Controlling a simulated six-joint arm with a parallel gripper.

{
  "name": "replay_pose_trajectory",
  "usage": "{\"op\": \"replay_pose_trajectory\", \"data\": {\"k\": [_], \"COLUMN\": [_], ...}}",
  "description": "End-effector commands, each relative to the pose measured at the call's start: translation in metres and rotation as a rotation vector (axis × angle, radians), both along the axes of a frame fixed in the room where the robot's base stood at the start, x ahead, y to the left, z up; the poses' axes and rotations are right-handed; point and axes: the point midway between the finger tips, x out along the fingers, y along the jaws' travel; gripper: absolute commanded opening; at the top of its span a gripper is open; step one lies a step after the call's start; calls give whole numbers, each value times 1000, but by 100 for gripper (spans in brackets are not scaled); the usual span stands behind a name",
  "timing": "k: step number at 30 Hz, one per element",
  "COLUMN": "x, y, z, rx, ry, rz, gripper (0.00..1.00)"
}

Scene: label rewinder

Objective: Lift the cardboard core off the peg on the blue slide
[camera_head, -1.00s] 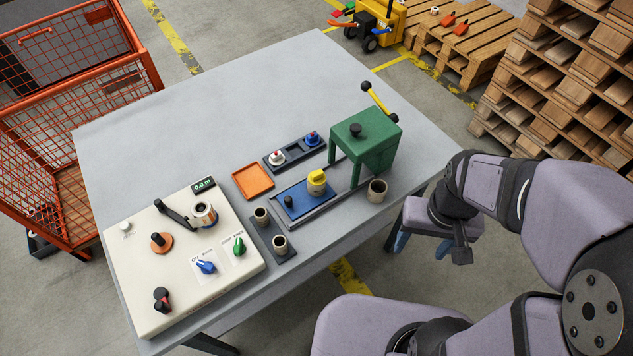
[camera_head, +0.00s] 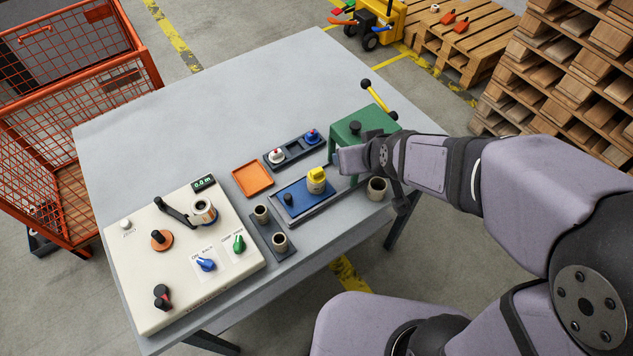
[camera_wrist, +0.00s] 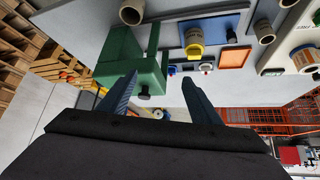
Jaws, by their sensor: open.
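The blue slide (camera_head: 305,203) lies in a dark rail on the table. The cardboard core (camera_head: 317,187) stands on it, tan below with a yellow piece on top; the peg inside is hidden. A small dark knob (camera_head: 288,198) stands on the slide's left end. In the wrist view, the core (camera_wrist: 193,33) and slide (camera_wrist: 214,28) are beyond my fingertips, above the picture's middle. My gripper (camera_wrist: 161,77) is open and empty, its two fingers apart. In the head view it is beside the green press, right of and above the core, with the fingers hardly visible.
The green press (camera_head: 362,130) with a yellow lever stands close to my gripper. A loose core (camera_head: 377,188) is at the right edge. A holder (camera_head: 269,236) with two cores, an orange tray (camera_head: 253,180) and the white control panel (camera_head: 140,285) lie left.

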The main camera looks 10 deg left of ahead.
Motion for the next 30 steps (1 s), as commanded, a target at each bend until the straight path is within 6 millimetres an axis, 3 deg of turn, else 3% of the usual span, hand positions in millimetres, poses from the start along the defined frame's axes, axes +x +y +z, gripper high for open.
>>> {"op": "replay_pose_trajectory", "data": {"k": [1,6,9,12,17,24,30], "x": [5,11,7,-2,-21,-42,-48], "y": [29,93,118,131,128,102,92], "z": [-10,-30,-48,-67,-89,-119,-124], "rx": [42,178,231,251,221,147,124], "ry": [-57,-203,-287,-375,-503,-582,-596], "rz": [25,-7,-64,-137,-243,-361,-394], "gripper": [58,58,58,58,58,58,58]}}
